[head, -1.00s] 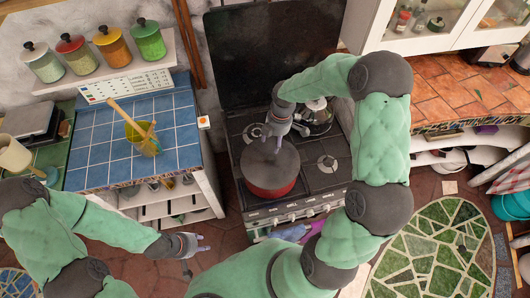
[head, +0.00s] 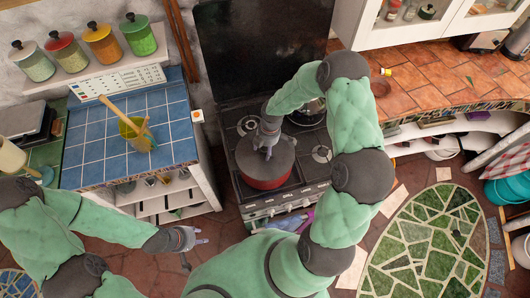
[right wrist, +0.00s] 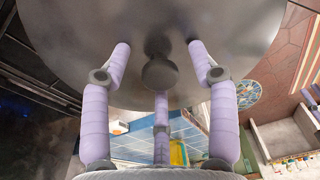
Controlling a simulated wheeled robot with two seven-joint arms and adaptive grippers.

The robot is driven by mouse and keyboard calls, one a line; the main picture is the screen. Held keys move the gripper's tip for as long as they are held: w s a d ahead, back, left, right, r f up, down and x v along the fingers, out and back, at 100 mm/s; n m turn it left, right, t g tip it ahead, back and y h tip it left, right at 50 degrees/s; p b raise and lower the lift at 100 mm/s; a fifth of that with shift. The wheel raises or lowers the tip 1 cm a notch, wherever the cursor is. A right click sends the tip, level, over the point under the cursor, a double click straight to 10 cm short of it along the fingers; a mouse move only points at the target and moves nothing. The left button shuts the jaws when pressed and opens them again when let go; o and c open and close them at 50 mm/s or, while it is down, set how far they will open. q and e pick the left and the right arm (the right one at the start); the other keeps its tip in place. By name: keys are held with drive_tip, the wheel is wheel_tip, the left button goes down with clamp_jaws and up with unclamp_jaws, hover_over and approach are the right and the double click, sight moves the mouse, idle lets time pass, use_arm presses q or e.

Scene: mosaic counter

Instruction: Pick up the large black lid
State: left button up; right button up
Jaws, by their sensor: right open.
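The large black lid (head: 280,157) lies on a red pot on the stove, its dark round top facing up. In the right wrist view the lid (right wrist: 230,50) fills the upper half, with its dark knob (right wrist: 160,74) in the middle. My right gripper (head: 268,146) is over the lid, pointing down. In the right wrist view its lilac fingers (right wrist: 160,70) are spread around the knob, apart from it. My left gripper (head: 203,241) is low in front of the blue-tiled counter, away from the lid; its jaw state is unclear.
The red pot (head: 265,182) stands on the front of the stove (head: 312,178). A metal kettle, partly hidden by my right arm, is behind it. An orange-tiled counter (head: 440,80) is at right.

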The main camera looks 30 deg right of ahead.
clamp_jaws()
idle(0.4)
